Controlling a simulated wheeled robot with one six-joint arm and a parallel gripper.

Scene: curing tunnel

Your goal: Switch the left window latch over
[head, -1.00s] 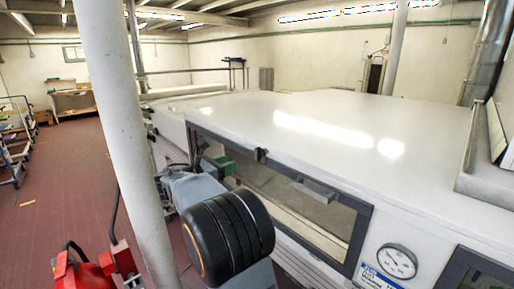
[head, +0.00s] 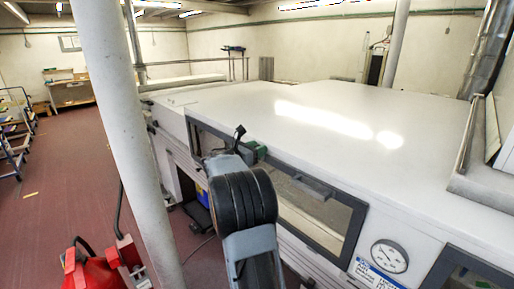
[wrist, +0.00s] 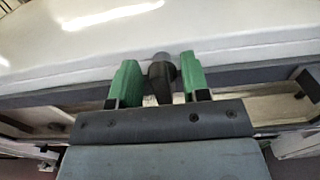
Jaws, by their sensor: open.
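The left window (head: 340,222) is a dark-framed pane in the side of the white tunnel, seen in the head view. Its latch (wrist: 161,84) shows in the wrist view as a dark lever under a rounded grey top, at the upper window edge. My gripper (wrist: 159,66) is open, with one green finger on each side of the latch. Small gaps seem to show on both sides; I cannot tell whether either finger touches it. In the head view my gripper (head: 258,151) is at the window's top edge, and the latch is hidden by it.
A dark handle (head: 313,187) sticks out on the window's top edge, right of my gripper. A round gauge (head: 389,256) is farther right. A white pillar (head: 128,130) stands at left, near a red machine (head: 95,268). The red floor farther left has free room.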

